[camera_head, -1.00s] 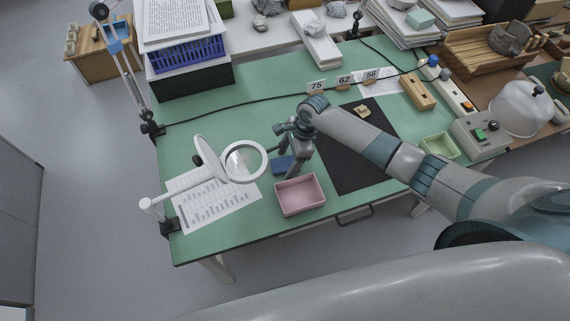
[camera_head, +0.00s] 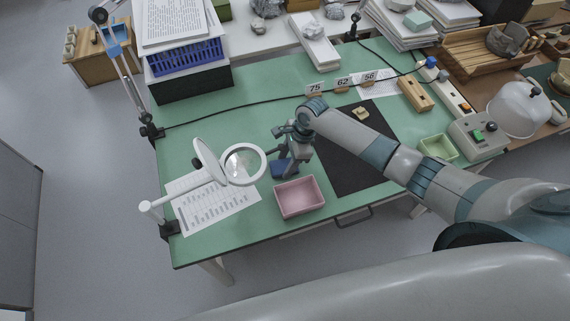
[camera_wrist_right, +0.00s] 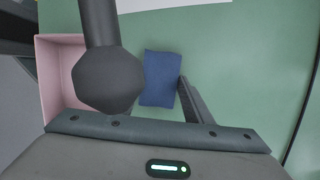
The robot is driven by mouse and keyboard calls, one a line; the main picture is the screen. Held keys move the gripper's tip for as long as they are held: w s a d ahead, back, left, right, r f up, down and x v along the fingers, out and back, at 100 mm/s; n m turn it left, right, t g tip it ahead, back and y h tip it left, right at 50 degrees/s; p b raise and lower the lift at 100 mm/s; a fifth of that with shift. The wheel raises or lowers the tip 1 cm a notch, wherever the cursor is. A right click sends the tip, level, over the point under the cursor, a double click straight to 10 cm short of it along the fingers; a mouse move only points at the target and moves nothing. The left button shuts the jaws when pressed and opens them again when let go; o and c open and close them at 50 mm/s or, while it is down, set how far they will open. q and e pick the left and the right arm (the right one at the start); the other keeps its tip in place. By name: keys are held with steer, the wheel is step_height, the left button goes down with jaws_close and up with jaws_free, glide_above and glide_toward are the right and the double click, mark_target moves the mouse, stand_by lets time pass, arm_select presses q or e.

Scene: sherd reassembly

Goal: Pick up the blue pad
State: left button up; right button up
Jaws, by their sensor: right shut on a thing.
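The blue pad (camera_head: 282,170) is near the middle front of the green table, just behind the pink tray (camera_head: 300,197). My right gripper (camera_head: 288,162) is at the pad and partly hides it. In the right wrist view the blue pad (camera_wrist_right: 160,78) shows between the two fingers of the gripper (camera_wrist_right: 163,88), which are shut on it. I cannot tell whether the pad is clear of the table. My left gripper is not in view.
The pink tray also shows in the wrist view (camera_wrist_right: 52,92), close beside one finger. A ring magnifier (camera_head: 262,164) stands left of the gripper over a printed sheet (camera_head: 215,205). A black mat (camera_head: 350,175) lies to the right. Green tabletop behind is clear up to a cable.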

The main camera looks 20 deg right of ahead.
steer(key=shift+r+b, duration=0.3)
steer(key=shift+r, duration=0.15)
steer(key=v, duration=0.1)
steer(key=b+v, duration=0.1)
steer(key=v, duration=0.1)
steer(key=shift+s+a+r, duration=0.15)
steer(key=shift+a+r, duration=0.15)
steer(key=s+d+r+b, duration=0.2)
steer(key=s+d+r, duration=0.4)
steer(key=s, duration=0.3)
steer(key=shift+d+r, duration=0.3)
steer(key=shift+r, duration=0.15)
